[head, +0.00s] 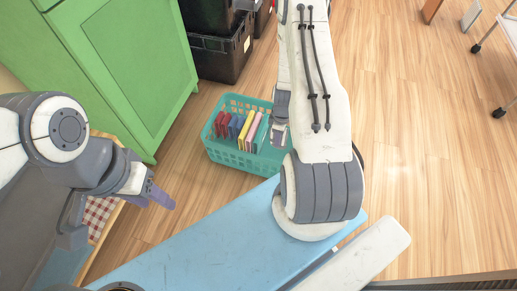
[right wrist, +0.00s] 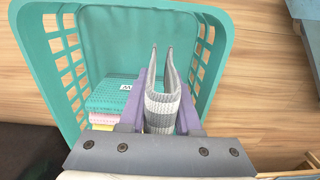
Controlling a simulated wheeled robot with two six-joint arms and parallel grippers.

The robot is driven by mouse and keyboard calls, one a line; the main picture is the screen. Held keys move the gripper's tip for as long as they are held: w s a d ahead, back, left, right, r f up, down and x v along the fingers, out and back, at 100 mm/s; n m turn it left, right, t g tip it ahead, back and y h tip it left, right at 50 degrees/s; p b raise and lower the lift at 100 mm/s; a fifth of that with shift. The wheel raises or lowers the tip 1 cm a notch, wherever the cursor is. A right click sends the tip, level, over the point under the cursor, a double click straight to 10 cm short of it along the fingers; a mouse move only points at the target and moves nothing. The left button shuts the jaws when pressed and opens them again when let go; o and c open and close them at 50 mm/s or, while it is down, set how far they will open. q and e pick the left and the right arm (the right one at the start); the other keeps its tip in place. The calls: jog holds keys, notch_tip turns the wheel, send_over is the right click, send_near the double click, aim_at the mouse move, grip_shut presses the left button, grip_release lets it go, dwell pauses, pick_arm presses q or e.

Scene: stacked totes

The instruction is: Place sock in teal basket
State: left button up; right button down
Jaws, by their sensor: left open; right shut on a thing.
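The teal basket (head: 232,157) stands on the wooden floor and holds several thin coloured items. In the right wrist view the basket (right wrist: 219,45) fills the upper part of the picture. My right gripper (right wrist: 162,88) is shut on a grey and white striped sock (right wrist: 160,108). The sock is folded and lies over the basket's opening. I cannot tell whether it touches the basket floor. My left gripper (head: 160,197) is open and empty, left of the basket.
A green cabinet (head: 120,60) stands at the left, with dark stacked totes (head: 220,58) behind the basket. A blue surface (head: 215,235) lies in front of the basket. In the basket are folded cloth-like items (right wrist: 113,98). Open floor (head: 420,150) lies to the right.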

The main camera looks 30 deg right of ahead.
jog(key=shift+f+b, duration=4.85)
jog(key=shift+f, duration=0.25)
jog(key=shift+s, duration=0.1)
jog(key=shift+f, duration=0.3)
jog(key=c, duration=0.6)
grip_release()
jog(key=shift+r, duration=0.1)
jog(key=shift+r, duration=0.1)
notch_tip(320, 180, up, 12)
jog(key=p, duration=1.2)
jog(key=shift+r, duration=0.15)
